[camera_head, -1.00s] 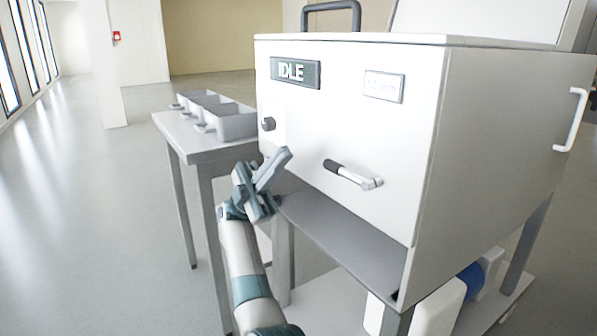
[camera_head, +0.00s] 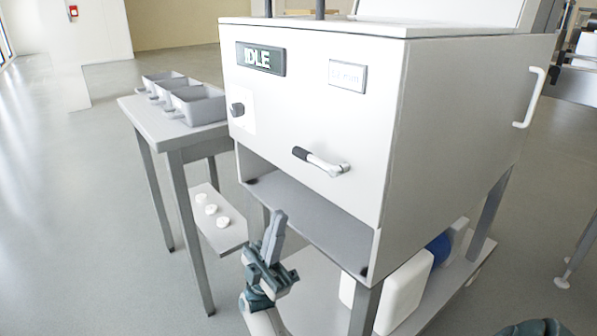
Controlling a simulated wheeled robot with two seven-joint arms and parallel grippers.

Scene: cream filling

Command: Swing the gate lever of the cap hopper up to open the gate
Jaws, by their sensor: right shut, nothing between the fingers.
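The cap hopper (camera_head: 300,100) is a large white box with an IDLE display on its front. Its gate lever (camera_head: 318,161) has a black grip at the left end and a silver arm running to a pivot at the right. The lever lies nearly level, its grip end a little higher in the picture. My right gripper (camera_head: 275,222) is shut and empty, its fingers pointing up. It shows below the lever and a little to its left, in front of the shelf under the box, apart from the lever. My left gripper is not in view.
A side table (camera_head: 150,113) at the left carries several grey bins (camera_head: 197,104). A low shelf (camera_head: 226,235) holds white round pieces. A grey tray (camera_head: 310,215) lies under the hopper box. A white container (camera_head: 400,293) and a blue object stand below. The floor at left is clear.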

